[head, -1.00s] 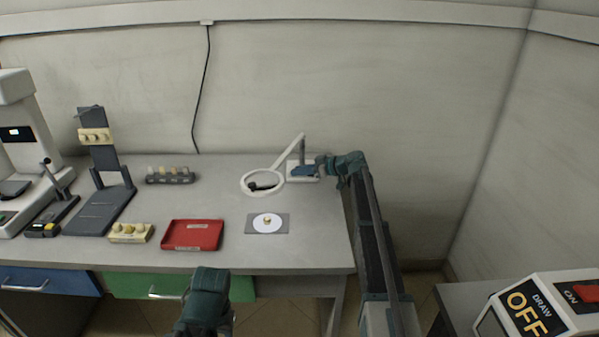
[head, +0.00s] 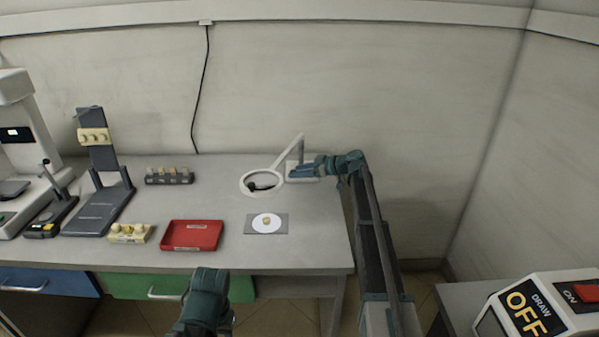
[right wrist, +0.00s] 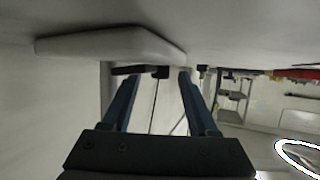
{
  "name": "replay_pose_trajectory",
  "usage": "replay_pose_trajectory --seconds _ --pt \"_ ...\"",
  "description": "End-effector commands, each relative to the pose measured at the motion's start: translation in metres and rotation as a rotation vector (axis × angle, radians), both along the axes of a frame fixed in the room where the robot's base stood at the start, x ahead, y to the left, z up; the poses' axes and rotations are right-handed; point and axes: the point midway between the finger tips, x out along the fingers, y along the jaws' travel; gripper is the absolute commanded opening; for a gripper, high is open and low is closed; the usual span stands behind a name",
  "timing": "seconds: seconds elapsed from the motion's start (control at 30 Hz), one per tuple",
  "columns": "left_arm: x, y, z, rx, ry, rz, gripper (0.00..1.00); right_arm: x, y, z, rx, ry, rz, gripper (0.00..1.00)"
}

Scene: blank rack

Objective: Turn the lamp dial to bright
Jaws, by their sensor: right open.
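The magnifier lamp has a white ring (head: 246,187), a pale arm and a light base (head: 316,178) at the right back of the bench. My right gripper (head: 296,171) is at the lamp's base, its blue fingers pointing left. In the right wrist view its two fingers (right wrist: 156,74) are open and apart. A small dark part (right wrist: 160,72) shows between their tips; I cannot tell whether it is the dial. A pale rounded slab (right wrist: 110,44) shows just beyond. The dial's setting is not readable. My left gripper is not in view; only a teal arm link shows at the bottom.
A grey plate with a white disc (head: 282,225) lies in front of the lamp. A red tray (head: 190,236) and a dark rack of knobs (head: 168,178) are further left. A dark stand (head: 98,205) is at the left. The wall is close behind the lamp.

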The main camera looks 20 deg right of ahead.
Motion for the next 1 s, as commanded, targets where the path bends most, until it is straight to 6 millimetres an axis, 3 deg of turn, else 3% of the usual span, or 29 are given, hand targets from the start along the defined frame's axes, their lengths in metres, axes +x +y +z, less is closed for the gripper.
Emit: replay_pose_trajectory --seconds 0.23,0.7,1.0 --pt "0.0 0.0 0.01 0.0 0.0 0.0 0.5 -0.012 -0.013 0.01 0.0 0.0 -0.002 0.59" --pt "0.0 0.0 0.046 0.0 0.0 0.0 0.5 -0.07 -0.079 0.046 -0.001 -0.001 -0.002 0.59" --pt "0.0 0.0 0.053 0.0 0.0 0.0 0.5 -0.084 -0.095 0.053 0.001 0.001 0.0 0.59"
